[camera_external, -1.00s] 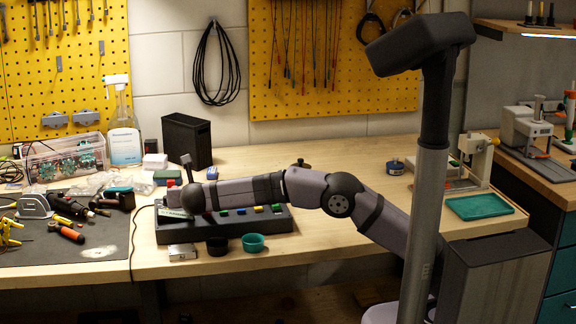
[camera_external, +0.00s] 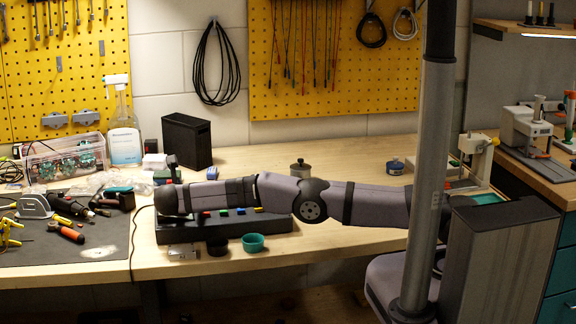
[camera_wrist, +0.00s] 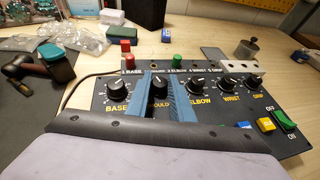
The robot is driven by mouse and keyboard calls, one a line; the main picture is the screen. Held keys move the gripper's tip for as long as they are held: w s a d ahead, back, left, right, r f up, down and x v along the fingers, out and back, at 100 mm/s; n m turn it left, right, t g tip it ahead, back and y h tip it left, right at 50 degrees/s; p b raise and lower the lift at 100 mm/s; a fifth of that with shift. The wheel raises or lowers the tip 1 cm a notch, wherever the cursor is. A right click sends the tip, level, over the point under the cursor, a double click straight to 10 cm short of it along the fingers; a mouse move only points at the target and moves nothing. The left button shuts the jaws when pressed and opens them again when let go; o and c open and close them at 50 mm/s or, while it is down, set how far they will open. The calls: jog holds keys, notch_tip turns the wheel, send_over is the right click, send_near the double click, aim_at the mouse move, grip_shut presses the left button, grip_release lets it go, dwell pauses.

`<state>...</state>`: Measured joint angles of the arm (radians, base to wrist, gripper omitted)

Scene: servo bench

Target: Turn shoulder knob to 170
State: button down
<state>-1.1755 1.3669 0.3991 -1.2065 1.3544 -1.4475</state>
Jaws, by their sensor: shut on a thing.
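The dark control box (camera_wrist: 262,140) has a row of dial knobs labelled base, shoulder, elbow, wrist and grip. In the wrist view my gripper (camera_wrist: 160,90) straddles the black shoulder knob (camera_wrist: 159,84), with one blue-grey jaw on each side, shut on it. The jaws and my wrist cover part of the shoulder label and its scale, so the pointer's exact reading cannot be told. The base knob (camera_wrist: 118,88) is just left, the elbow knob (camera_wrist: 196,85) just right. In the external view the control box (camera_external: 275,226) lies under my forearm, which hides the knobs.
Red (camera_wrist: 128,58) and green (camera_wrist: 177,61) buttons stand behind the knobs. A yellow button (camera_wrist: 266,125) and green switch (camera_wrist: 285,120) sit at right. Tools crowd the dark mat (camera_external: 100,253); the right bench is mostly clear.

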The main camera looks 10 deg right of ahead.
jog(key=shift+r, duration=0.15)
jog(key=c, duration=1.7)
grip_release()
jog(key=shift+o, duration=0.7)
jog(key=shift+s, duration=0.15)
jog(key=shift+b+v, duration=0.95)
jog(key=shift+v, duration=2.55)
jog(key=shift+a, duration=0.1)
